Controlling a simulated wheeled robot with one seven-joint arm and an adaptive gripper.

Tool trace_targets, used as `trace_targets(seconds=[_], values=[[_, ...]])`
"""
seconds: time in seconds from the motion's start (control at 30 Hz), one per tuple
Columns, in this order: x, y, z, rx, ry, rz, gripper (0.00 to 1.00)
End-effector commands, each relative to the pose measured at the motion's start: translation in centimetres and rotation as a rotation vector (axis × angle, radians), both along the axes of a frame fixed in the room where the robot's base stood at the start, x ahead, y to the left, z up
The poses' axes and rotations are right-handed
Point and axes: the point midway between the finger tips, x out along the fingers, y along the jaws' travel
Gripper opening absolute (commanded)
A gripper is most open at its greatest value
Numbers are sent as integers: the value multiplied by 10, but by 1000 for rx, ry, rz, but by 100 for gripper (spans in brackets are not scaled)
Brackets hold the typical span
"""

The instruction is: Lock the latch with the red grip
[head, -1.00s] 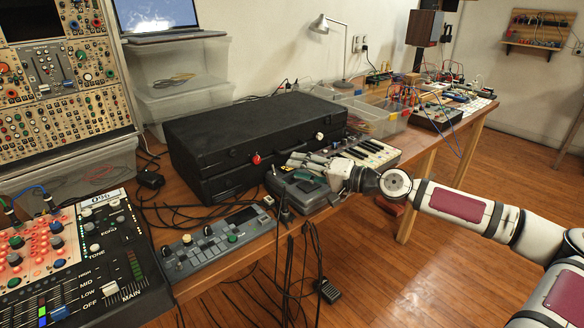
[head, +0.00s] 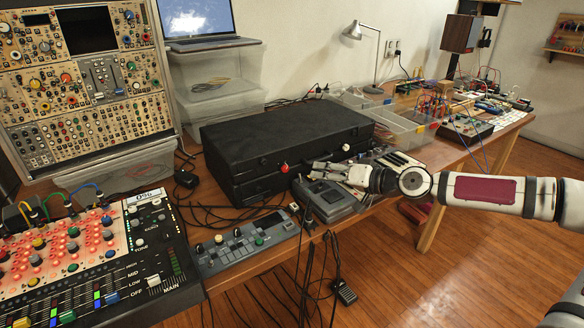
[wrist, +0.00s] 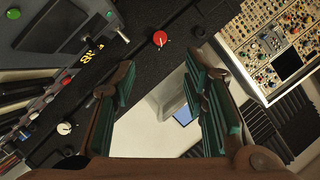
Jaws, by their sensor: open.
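A closed black case (head: 270,145) lies on the workbench. Its front has a latch with a red grip (head: 284,168) on the left and one with a white grip (head: 346,147) to the right. In the wrist view the red grip (wrist: 160,39) is just beyond my fingertips, roughly between them, and the white grip (wrist: 64,128) is at lower left. My gripper (head: 314,170) is open and empty in front of the case, right of the red grip and apart from it. The wrist view shows its green-padded fingers (wrist: 160,72) spread wide. I cannot tell whether the red latch is locked.
A grey device (head: 325,203) sits under my gripper, with a small keyboard (head: 395,162) to its right. A pad controller (head: 245,243) and cables lie in front of the case. A mixer (head: 100,250) and a modular rack (head: 85,80) stand at left.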

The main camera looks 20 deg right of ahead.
Motion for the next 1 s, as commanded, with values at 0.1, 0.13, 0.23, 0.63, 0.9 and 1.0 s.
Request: trace_targets(seconds=[0.1,0.13,0.23,0.63,0.9,1.0], values=[[14,12,-7,-1,0,4,40],[19,15,-9,-2,0,4,40],[34,26,-14,0,1,4,40],[88,64,-33,2,1,1,40],[100,73,-38,2,1,0,40],[100,73,-37,3,1,0,40]])
